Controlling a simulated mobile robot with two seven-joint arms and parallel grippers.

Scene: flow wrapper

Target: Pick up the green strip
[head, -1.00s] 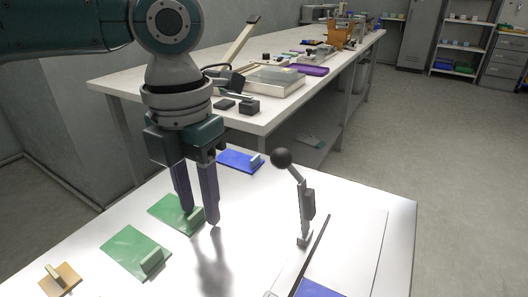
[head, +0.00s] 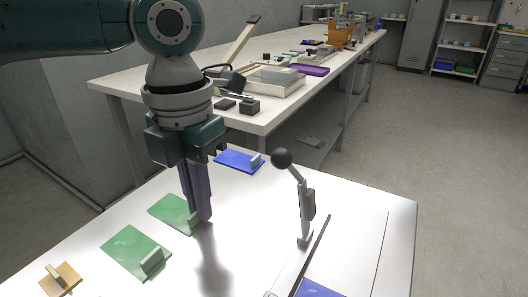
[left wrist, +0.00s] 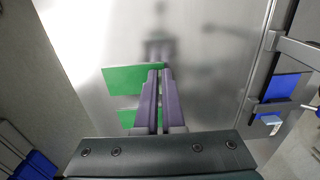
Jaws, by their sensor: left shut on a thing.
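Two green strips with upright tabs lie on the white table. The farther green strip (head: 170,211) has its tab at my left gripper (head: 204,219). That gripper points down, its fingers close together and shut on this tab. In the left wrist view, the fingertips (left wrist: 158,67) meet at the right end of a green strip (left wrist: 122,80), and the fingers hide most of the tab. The nearer green strip (head: 133,248) lies apart from the gripper; more green (left wrist: 127,117) shows beside the fingers. The held strip appears to rest on the table. My right gripper is out of view.
A blue strip (head: 238,161) lies behind the gripper and a tan one (head: 61,279) at the front left. A lever with a black ball (head: 281,158) stands to the right, with another blue piece (head: 322,289) near the front edge. A long workbench (head: 290,98) stands behind.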

